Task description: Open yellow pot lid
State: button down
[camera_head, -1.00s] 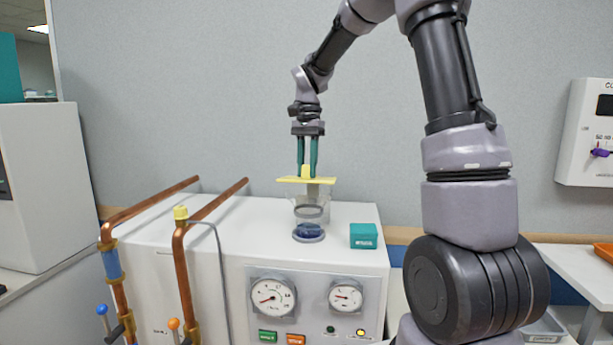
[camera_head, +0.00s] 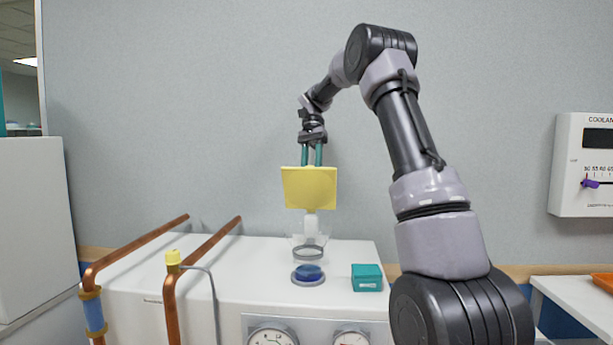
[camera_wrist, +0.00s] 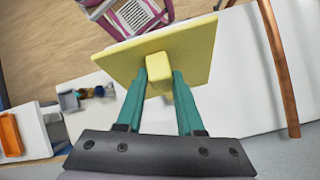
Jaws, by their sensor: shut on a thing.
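The yellow lid (camera_head: 309,188) is a flat square plate with a yellow knob (camera_wrist: 159,84). My gripper (camera_head: 311,162) is shut on the knob, with one teal finger on each side in the wrist view. The lid is raised above the clear pot (camera_head: 296,240) and tilted, so its broad face shows in the head view. The pot stands on the white cabinet, with a blue piece (camera_head: 308,272) at its base. A pale piece (camera_head: 311,226) shows just below the lid; I cannot tell whether it is joined to the lid.
A teal box (camera_head: 367,278) sits right of the pot on the white cabinet (camera_head: 250,262). A wall panel (camera_head: 585,165) hangs at the right. The space above the cabinet is open.

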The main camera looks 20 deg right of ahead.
jog(key=shift+w+d+r, duration=0.1)
jog(key=shift+w+d, duration=0.15)
jog(key=shift+w, duration=0.6)
jog(key=shift+w+d, duration=0.2)
jog(key=shift+w, duration=0.6)
jog(key=c, duration=0.6)
grip_release()
jog(key=shift+a, duration=0.15)
jog(key=shift+c, duration=0.2)
